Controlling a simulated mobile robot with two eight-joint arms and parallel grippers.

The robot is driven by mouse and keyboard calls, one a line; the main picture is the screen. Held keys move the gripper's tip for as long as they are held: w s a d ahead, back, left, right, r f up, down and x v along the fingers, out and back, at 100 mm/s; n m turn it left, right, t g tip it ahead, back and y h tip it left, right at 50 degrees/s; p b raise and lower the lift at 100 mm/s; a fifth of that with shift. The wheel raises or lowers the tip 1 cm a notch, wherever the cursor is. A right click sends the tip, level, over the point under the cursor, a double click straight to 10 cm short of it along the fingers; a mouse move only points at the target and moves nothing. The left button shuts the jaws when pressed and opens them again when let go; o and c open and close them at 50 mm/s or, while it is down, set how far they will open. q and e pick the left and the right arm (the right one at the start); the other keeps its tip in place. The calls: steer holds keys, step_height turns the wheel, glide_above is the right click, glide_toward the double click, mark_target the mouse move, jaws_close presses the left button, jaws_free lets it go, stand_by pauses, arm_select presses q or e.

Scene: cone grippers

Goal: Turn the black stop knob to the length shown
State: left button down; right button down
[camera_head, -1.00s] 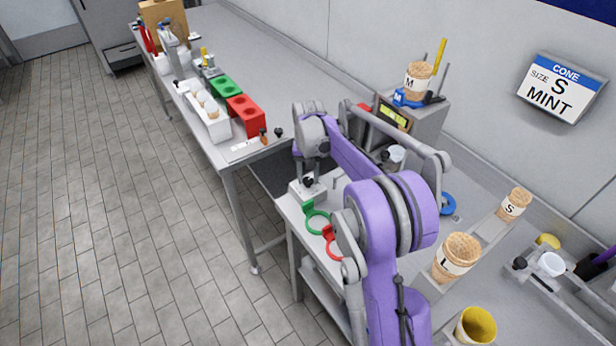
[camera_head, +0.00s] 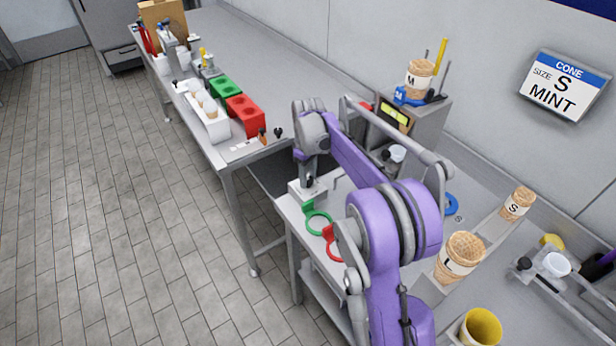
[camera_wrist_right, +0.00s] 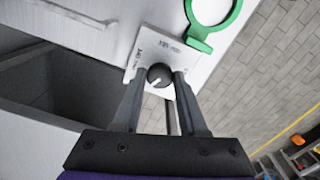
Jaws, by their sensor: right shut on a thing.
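The black stop knob (camera_wrist_right: 160,75) sits on a white plate (camera_wrist_right: 147,62) with small printed labels, too small to read surely. A white mark on the knob points to the lower left in the wrist view. My right gripper (camera_wrist_right: 160,78) has one finger on each side of the knob and is shut on it. In the head view the right gripper (camera_head: 309,168) is at the same plate, partly hidden by its own wrist. The wall sign (camera_head: 562,84) reads CONE, SIZE S, MINT. My left gripper is not in view.
A green ring (camera_head: 318,222) and a red ring (camera_head: 334,246) lie beside the plate. Cones marked S (camera_head: 517,204) and L (camera_head: 459,255) stand at the right. A red block (camera_head: 245,116) and a green block (camera_head: 225,88) stand on the far bench.

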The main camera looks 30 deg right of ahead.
steer(key=n, duration=0.5)
steer(key=shift+n, duration=0.3)
steer(key=n, duration=0.6)
steer(key=shift+b, duration=0.3)
steer(key=n, duration=0.5)
steer(key=shift+n, duration=0.3)
steer(key=n, duration=0.6)
steer(key=shift+c, duration=2.2)
jaws_free()
steer(key=shift+r, duration=0.1)
